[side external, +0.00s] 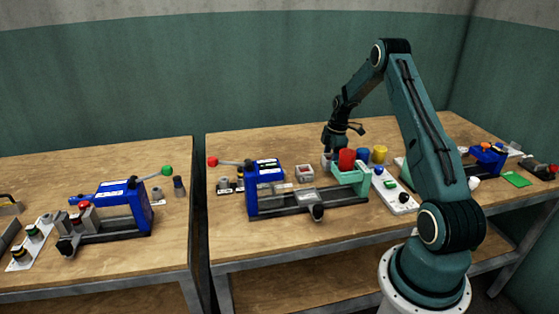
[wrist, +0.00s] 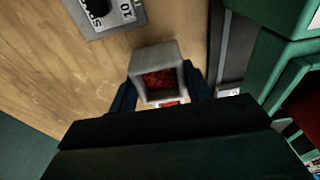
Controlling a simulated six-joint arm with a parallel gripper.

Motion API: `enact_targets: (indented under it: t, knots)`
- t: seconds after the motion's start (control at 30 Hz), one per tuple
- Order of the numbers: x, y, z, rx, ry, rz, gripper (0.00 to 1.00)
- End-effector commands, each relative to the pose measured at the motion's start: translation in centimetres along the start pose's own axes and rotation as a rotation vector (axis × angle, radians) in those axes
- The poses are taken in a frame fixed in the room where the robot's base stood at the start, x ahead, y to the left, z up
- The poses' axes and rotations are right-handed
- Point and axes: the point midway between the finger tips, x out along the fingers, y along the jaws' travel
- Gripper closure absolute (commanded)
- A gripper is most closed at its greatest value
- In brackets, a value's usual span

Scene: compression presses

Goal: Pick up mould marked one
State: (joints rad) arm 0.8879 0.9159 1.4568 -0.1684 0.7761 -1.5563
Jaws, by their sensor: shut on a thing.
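A small grey square mould (wrist: 158,56) with red material inside sits between my fingers in the wrist view. My gripper (wrist: 160,82) is shut on it, one dark finger on each side. In the side view my gripper (side external: 329,152) points down behind the red cylinder, and the mould (side external: 326,161) shows only partly under it. I cannot tell whether it touches the table. No number can be read on it. A similar grey mould with red inside (side external: 304,172) stands on the table to the left, clear of my gripper.
A blue press (side external: 266,172) with a red-knobbed lever stands in front. Its green holder (side external: 350,176) is close by, with red (side external: 346,160), blue and yellow (side external: 380,154) cylinders around it. A white control panel (side external: 396,197) lies to the right.

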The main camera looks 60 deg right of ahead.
Motion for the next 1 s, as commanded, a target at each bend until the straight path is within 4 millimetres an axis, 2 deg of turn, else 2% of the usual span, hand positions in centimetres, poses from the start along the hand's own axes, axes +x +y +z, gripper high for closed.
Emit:
enact_targets:
  t: [0.4,0.6,0.8,1.0]
  knots:
    - [-8.9,0.1,-1.1,-0.001,0.000,0.008,0.80]
    - [-12.7,0.1,-1.5,0.000,0.000,0.007,0.80]
    - [-15.2,0.1,-1.8,0.000,0.000,0.005,0.80]
    - [-16.1,0.0,-1.9,0.000,0.000,0.004,0.80]
